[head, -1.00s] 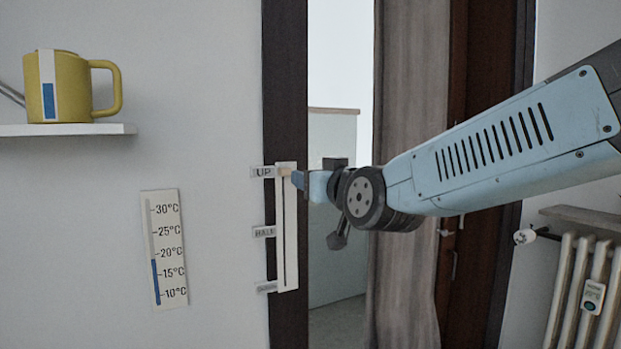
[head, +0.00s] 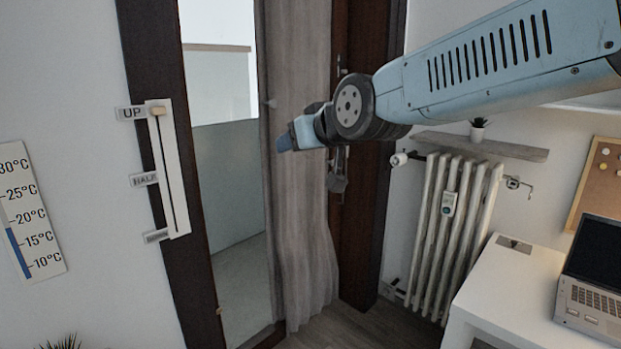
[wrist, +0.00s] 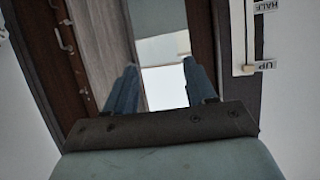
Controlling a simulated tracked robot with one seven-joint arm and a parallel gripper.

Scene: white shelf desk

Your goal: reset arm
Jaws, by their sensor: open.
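My arm reaches in from the right in the head view, and my gripper (head: 288,141) is in front of the grey curtain (head: 297,190), apart from everything. In the wrist view my gripper (wrist: 162,82) shows two blue fingers spread apart with nothing between them. The white slider panel (head: 171,185) on the dark frame is to the left of my gripper. Its small tan knob (head: 158,112) is at the top, beside the UP label (head: 131,113). The knob also shows in the wrist view (wrist: 247,69).
A thermometer scale (head: 29,215) hangs on the left wall. A radiator (head: 452,235) under a small shelf (head: 482,146) stands at the right. A white desk (head: 510,290) with a laptop (head: 595,285) is at lower right. The space around my gripper looks clear.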

